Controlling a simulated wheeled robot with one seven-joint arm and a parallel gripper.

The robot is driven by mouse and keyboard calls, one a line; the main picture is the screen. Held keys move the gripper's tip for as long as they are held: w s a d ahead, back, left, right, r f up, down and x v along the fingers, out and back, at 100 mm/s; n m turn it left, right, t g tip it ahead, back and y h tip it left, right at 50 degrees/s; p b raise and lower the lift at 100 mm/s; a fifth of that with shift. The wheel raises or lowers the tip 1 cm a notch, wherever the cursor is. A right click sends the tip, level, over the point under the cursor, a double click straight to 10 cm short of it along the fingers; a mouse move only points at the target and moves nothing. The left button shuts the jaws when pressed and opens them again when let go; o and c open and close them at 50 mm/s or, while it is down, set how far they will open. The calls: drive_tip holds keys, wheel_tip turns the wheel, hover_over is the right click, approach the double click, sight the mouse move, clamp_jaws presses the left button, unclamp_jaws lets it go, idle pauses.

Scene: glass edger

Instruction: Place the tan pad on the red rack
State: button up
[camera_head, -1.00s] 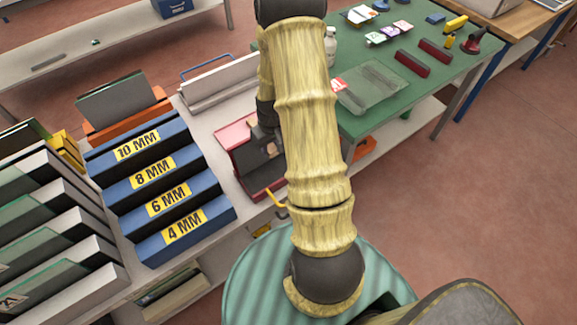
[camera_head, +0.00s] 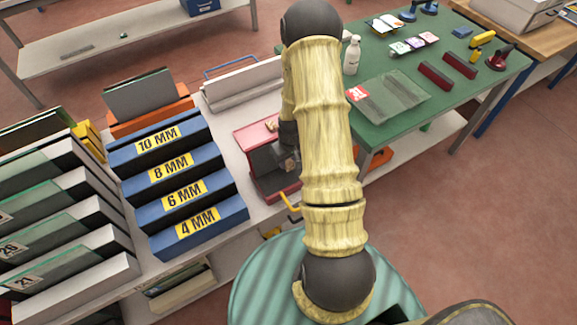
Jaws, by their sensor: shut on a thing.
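The red rack (camera_head: 245,140) stands on the light bench near the middle of the picture, between the blue labelled rack and the green table. My gripper (camera_head: 284,160) is at the rack's right side, low over it, and is largely hidden behind my yellow-sleeved arm. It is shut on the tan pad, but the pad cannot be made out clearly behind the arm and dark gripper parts. Whether the pad touches the rack cannot be told.
A blue rack (camera_head: 222,216) marked 4 to 10 MM stands left of the red rack, with an orange rack (camera_head: 150,118) behind it. Glass slots fill the far left. The green table (camera_head: 452,108) at right holds a glass sheet (camera_head: 390,97), a bottle (camera_head: 352,55) and red bars.

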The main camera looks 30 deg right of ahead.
sight(288, 162)
drive_tip(key=shift+f, duration=2.05)
drive_tip(key=shift+f, duration=0.2)
drive_tip(key=o, duration=0.9)
drive_tip(key=shift+r, duration=0.1)
drive_tip(key=shift+r, duration=0.65)
drive_tip(key=r, duration=0.3)
drive_tip(key=s+r, duration=0.1)
drive_tip(key=r, duration=0.3)
drive_tip(key=r+b, duration=0.1)
drive_tip(key=r, duration=0.3)
drive_tip(key=shift+s, duration=0.3)
